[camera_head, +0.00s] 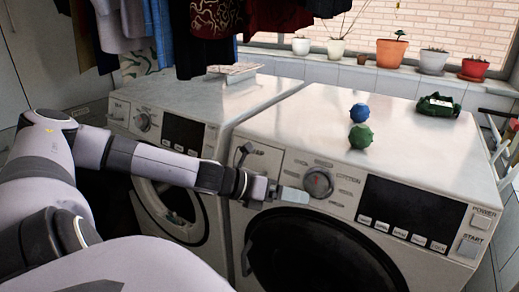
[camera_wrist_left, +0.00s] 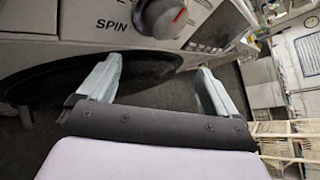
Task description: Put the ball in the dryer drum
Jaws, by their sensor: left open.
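A blue spiky ball (camera_head: 360,112) and a green spiky ball (camera_head: 361,136) sit close together on top of the right white machine (camera_head: 300,115). This machine has a large dark round door (camera_head: 315,258) at its front; whether it stands ajar I cannot tell, and the drum inside is hidden. My left gripper (camera_head: 293,197) is in front of the control panel, just below the dial (camera_head: 318,182) and above the door. In the left wrist view my left gripper (camera_wrist_left: 162,66) has its fingers spread, with nothing between them. The dark door (camera_wrist_left: 85,75) lies beyond them. My right gripper is not seen.
A dark green object (camera_head: 438,105) lies at the back right of the right machine. Clothes hang above; potted plants (camera_head: 391,52) line the sill. The right machine's top is mostly clear.

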